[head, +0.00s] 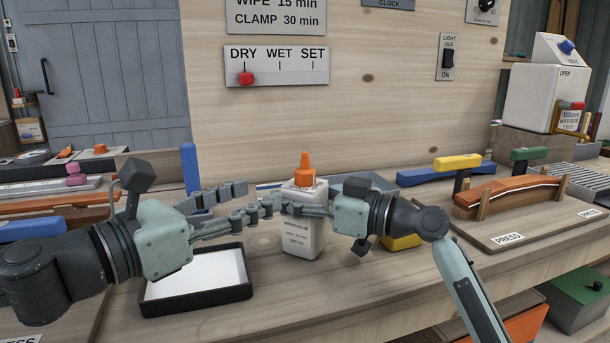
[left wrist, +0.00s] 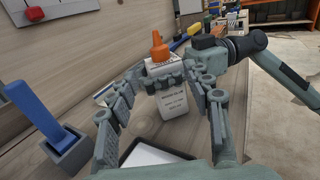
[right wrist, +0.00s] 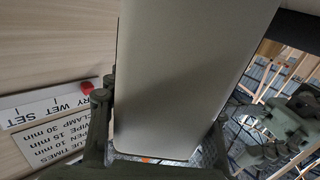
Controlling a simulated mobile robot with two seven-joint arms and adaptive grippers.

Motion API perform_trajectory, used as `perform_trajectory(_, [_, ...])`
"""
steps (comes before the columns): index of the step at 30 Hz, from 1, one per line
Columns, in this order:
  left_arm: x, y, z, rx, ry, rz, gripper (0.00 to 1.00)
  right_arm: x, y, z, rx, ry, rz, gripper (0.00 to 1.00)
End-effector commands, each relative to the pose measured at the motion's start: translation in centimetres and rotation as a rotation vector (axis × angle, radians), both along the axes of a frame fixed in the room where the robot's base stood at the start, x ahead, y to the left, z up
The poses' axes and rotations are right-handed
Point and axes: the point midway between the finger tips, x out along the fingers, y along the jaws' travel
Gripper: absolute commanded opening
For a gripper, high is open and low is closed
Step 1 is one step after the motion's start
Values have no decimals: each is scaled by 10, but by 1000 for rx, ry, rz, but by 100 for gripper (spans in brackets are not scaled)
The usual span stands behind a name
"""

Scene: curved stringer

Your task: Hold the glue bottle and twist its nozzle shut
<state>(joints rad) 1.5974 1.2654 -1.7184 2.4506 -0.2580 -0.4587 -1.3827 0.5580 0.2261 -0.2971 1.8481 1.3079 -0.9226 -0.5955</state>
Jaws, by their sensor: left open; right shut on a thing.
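The glue bottle (head: 303,240) is white with printed text and an orange nozzle (head: 305,168) on top. It looks upright at the middle of the bench. My right gripper (head: 290,207) is shut on its upper body from the right; in the right wrist view the bottle's plain pale side (right wrist: 190,80) fills the space between the fingers. My left gripper (head: 252,203) is open and empty, just left of the bottle. In the left wrist view the bottle (left wrist: 173,115) and nozzle (left wrist: 159,47) show beyond its spread fingers. Whether the bottle touches the bench is unclear.
A black-rimmed tray with a white floor (head: 248,290) lies below my left gripper. A blue upright handle (head: 189,170) stands behind it. At right are a curved wooden piece (head: 510,193) on a press board and blue and yellow clamps. A panel rises behind.

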Motion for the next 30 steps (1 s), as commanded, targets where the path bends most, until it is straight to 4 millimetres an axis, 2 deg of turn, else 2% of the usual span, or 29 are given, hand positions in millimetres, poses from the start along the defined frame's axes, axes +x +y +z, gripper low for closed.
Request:
perform_trajectory(5, [16, -16, 1, -1, -1, 1, 50, 0, 0, 0, 0, 0, 1, 0])
perform_trajectory(12, [53, -48, 1, 1, -2, 2, 50, 0, 0, 0, 0, 0, 1, 0])
perform_trajectory(18, [76, -69, 0, 0, -1, 2, 50, 0, 0, 0, 0, 0, 0, 0])
perform_trajectory(24, [86, -78, 1, -1, -1, 3, 50, 0, 0, 0, 0, 0, 0, 0])
perform_trajectory(30, [87, -78, 1, -1, -1, 4, 50, 0, 0, 0, 0, 0, 0, 0])
